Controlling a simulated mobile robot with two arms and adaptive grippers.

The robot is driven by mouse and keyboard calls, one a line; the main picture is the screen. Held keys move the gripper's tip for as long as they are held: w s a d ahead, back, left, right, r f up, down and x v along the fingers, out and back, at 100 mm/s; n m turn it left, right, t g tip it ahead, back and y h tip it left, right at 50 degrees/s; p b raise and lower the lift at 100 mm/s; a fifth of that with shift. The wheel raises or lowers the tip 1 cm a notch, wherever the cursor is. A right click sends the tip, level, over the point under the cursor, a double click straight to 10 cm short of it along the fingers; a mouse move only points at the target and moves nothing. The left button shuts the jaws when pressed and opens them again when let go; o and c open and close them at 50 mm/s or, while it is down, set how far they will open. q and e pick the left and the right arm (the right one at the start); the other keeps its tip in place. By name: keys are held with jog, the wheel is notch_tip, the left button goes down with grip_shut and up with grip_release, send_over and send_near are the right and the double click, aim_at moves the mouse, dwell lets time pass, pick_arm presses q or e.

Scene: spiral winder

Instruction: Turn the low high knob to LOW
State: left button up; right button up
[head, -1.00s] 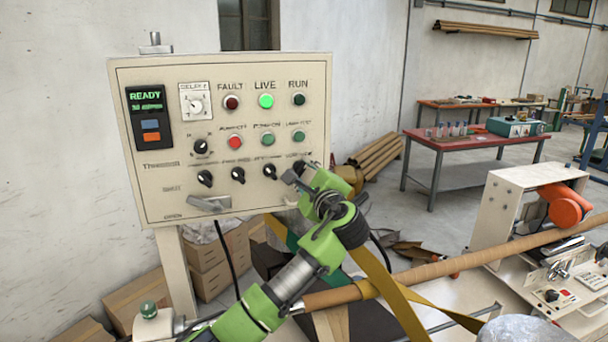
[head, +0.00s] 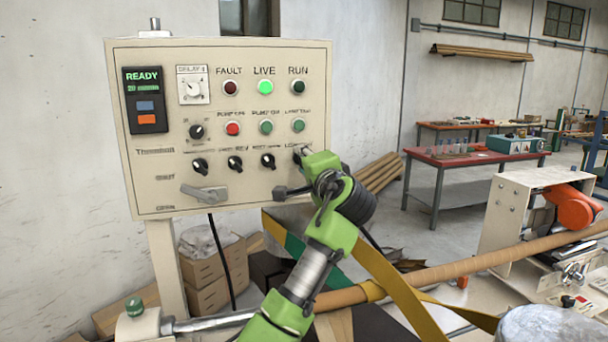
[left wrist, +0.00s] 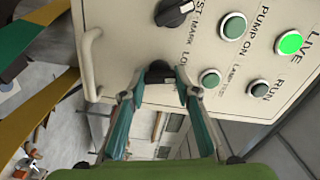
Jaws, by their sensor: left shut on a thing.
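The control panel (head: 315,100) is a cream box with lamps, buttons and a row of black knobs. The low high knob (left wrist: 158,75) is black, at the right end of the lower knob row, with its "LO..." label partly covered. My left gripper (head: 300,158) reaches it from below right. In the left wrist view the gripper (left wrist: 166,84) has its two fingers on either side of the knob, shut on it. The knob's pointer is mostly hidden by the fingers, so I cannot tell its setting. My right gripper is not in view.
Another black knob (left wrist: 174,12) sits close beside it, and the lamp test button (left wrist: 210,77) is just above. A grey handle (head: 205,194) sticks out at the panel's lower left. A long brown tube (head: 440,273) and yellow strap (head: 392,290) lie below right.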

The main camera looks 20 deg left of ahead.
pick_arm(q)
jog(key=shift+f+n+b, duration=0.1)
jog(key=shift+n+b, duration=1.2)
jog(key=shift+n, duration=0.6)
jog(key=shift+c, duration=0.2)
jog(key=o, duration=1.1)
jog(key=v, duration=1.2)
